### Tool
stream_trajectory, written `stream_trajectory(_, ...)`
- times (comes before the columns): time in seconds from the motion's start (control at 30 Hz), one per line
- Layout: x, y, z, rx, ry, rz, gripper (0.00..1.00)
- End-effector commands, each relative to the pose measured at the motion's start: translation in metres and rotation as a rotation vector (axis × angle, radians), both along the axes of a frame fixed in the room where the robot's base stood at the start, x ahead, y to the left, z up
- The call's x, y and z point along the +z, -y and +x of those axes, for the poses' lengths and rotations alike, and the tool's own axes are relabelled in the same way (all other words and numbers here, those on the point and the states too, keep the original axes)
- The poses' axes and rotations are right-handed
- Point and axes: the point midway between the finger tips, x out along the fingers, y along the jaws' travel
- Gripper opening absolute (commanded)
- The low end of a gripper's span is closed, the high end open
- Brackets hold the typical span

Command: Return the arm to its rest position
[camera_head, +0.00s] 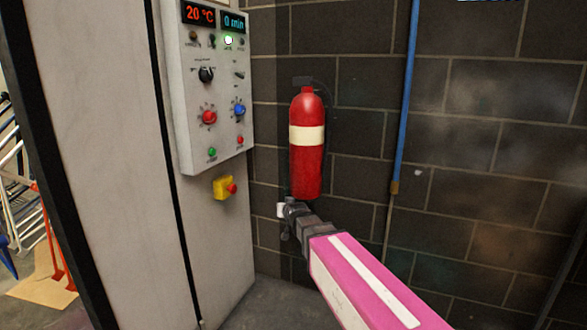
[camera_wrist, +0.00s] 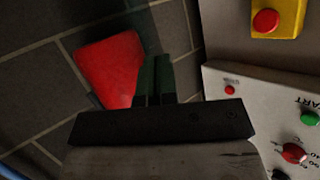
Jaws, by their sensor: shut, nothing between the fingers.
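My arm, with a pink and white link, reaches from the lower right of the head view toward the control cabinet and wall. My gripper (camera_head: 288,208) is at its end, just below the red fire extinguisher (camera_head: 306,165) and right of the yellow switch box (camera_head: 224,187). In the wrist view my gripper (camera_wrist: 155,62) has its dark fingers together with nothing between them. The extinguisher's red body (camera_wrist: 110,68) shows beside the fingers there; I cannot tell how close they are in depth.
The grey control panel (camera_head: 179,97) with knobs, buttons and displays is on the cabinet at left. A blue pipe (camera_head: 405,95) runs down the dark block wall (camera_head: 480,120). Racks (camera_head: 25,190) stand at the far left. The wall area right of the pipe looks clear.

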Motion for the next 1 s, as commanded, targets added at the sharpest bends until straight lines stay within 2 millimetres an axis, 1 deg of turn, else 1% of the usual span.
stream_trajectory(0.03,-0.023,0.027,-0.014,-0.024,-0.087,-0.035,0.0)
stream_trajectory(0.07,-0.036,0.04,-0.021,-0.034,-0.141,-0.055,0.0)
stream_trajectory(0.1,-0.053,0.057,-0.031,-0.05,-0.213,-0.08,0.0)
stream_trajectory(0.17,-0.076,0.083,-0.049,-0.069,-0.321,-0.115,0.0)
stream_trajectory(0.2,-0.092,0.099,-0.062,-0.08,-0.395,-0.137,0.0)
stream_trajectory(0.27,-0.113,0.123,-0.085,-0.097,-0.507,-0.165,0.0)
stream_trajectory(0.3,-0.126,0.139,-0.101,-0.107,-0.584,-0.183,0.0)
stream_trajectory(0.37,-0.143,0.161,-0.127,-0.118,-0.699,-0.204,0.0)
stream_trajectory(0.4,-0.153,0.174,-0.145,-0.123,-0.772,-0.217,0.0)
stream_trajectory(0.5,-0.172,0.201,-0.185,-0.132,-0.935,-0.235,0.0)
stream_trajectory(0.6,-0.182,0.219,-0.217,-0.134,-1.061,-0.245,0.0)
stream_trajectory(0.7,-0.187,0.228,-0.235,-0.132,-1.135,-0.249,0.0)
stream_trajectory(0.8,-0.188,0.231,-0.242,-0.131,-1.163,-0.249,0.0)
stream_trajectory(1.0,-0.188,0.231,-0.242,-0.131,-1.163,-0.249,0.0)
